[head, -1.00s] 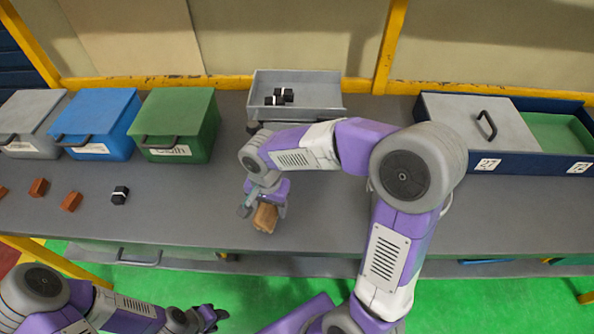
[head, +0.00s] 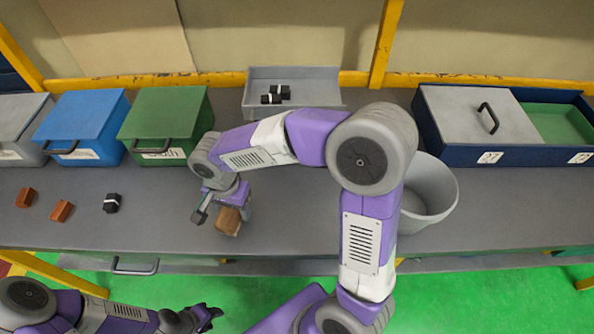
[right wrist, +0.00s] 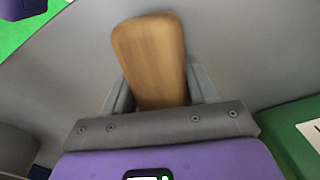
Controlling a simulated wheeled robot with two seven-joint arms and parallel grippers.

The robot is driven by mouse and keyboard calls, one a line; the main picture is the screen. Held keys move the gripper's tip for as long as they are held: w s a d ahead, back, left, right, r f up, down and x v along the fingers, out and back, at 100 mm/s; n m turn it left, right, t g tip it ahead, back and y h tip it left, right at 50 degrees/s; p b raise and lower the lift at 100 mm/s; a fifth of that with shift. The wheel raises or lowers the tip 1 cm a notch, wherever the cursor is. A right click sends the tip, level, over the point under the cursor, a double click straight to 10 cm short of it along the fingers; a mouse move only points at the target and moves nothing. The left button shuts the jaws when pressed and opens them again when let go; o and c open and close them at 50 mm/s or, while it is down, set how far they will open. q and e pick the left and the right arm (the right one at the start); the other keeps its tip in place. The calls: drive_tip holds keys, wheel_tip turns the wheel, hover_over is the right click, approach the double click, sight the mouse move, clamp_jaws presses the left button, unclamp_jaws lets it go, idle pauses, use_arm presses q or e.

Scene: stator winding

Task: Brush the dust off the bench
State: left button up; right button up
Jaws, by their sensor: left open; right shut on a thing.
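My right gripper (head: 231,212) is shut on a brown wooden-handled brush (head: 229,221), low over the middle front part of the grey bench (head: 300,225). In the right wrist view the wooden handle (right wrist: 150,60) sits between the two fingers; no bristles show. I cannot tell if the brush touches the bench. No dust can be made out on the bench. My left gripper (head: 209,315) is open and empty, low in front of the bench, over the green floor.
Two brown blocks (head: 61,211) and a black block (head: 111,203) lie on the left. Lidded boxes, one green (head: 165,115), stand behind them. A grey tray (head: 315,92) holds black parts. A round grey bin (head: 428,195) and a blue two-part container (head: 475,155) are right.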

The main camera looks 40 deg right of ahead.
drive_tip(key=shift+w+a, duration=0.2)
drive_tip(key=shift+a, duration=0.2)
drive_tip(key=shift+w+a+r+p, duration=0.1)
drive_tip(key=shift+w+r+p, duration=0.1)
drive_tip(key=shift+r+p, duration=0.1)
wheel_tip(320, 180, up, 2)
drive_tip(key=shift+w+r+p, duration=0.1)
drive_tip(key=shift+p, duration=0.3)
drive_tip(key=shift+s+r+p, duration=0.3)
drive_tip(key=shift+r+p, duration=0.25)
drive_tip(key=shift+r, duration=0.1)
drive_tip(key=shift+w+r+p, duration=0.1)
drive_tip(key=shift+r+p, duration=0.55)
drive_tip(key=shift+r, duration=0.05)
drive_tip(key=shift+r+p, duration=1.05)
drive_tip(key=shift+r, duration=0.35)
